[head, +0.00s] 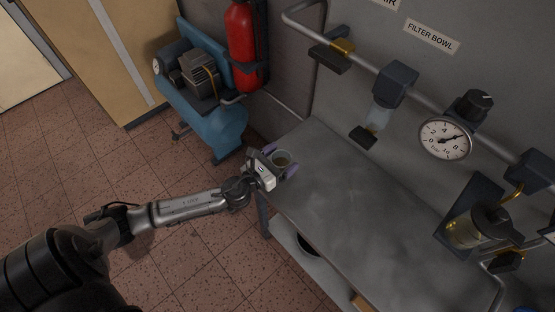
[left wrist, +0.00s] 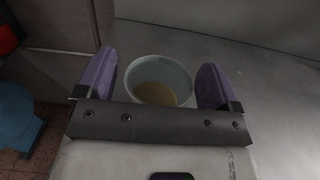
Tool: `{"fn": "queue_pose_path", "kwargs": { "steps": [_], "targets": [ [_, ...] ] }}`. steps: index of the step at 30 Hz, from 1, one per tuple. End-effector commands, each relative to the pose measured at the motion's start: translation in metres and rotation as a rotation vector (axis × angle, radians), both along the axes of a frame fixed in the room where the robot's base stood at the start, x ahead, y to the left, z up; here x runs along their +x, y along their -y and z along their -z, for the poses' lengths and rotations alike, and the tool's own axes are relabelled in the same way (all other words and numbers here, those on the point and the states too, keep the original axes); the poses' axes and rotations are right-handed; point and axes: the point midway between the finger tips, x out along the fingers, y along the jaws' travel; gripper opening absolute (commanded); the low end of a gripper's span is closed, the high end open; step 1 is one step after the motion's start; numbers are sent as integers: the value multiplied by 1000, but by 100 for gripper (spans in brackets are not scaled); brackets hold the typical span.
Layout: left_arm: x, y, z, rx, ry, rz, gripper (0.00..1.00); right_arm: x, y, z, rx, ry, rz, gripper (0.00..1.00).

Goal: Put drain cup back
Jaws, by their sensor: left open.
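The drain cup (head: 282,159) is a small pale, translucent cup at the far left corner of the grey bench (head: 340,195). In the left wrist view the cup (left wrist: 160,67) is seen from above, upright, with brownish liquid inside. My left gripper (head: 280,160) is open, with one purple finger on each side of the cup. In the left wrist view narrow gaps seem to show between the fingers and the cup; contact is hard to tell. The cup's lower front is hidden behind the gripper. My right gripper is not in view.
A filter unit (head: 395,84) with a clear bowl (head: 379,118) hangs from the wall pipe, above the bench. A pressure gauge (head: 445,138) and an amber-filled bowl (head: 465,233) are to the right. A blue compressor (head: 205,113) and red extinguisher (head: 243,45) stand left. The bench middle is clear.

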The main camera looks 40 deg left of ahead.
Motion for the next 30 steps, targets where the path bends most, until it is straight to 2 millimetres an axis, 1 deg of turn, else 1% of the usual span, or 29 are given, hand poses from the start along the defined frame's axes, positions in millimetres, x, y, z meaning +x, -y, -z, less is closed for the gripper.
{"fn": "queue_pose_path", "kwargs": {
  "steps": [2,5,15,21,27,30],
  "targets": [
    [0,0,-5,0,1,0,87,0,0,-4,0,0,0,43],
    [-10,-1,-2,0,-2,0,87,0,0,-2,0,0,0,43],
    [-67,-5,-1,1,-2,1,87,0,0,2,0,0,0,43],
    [-95,-7,-2,0,-2,1,87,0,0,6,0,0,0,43],
    [-112,-8,-2,0,0,0,87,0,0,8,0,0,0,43],
    [-117,-8,-3,-1,1,0,87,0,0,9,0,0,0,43]
  ]
}}
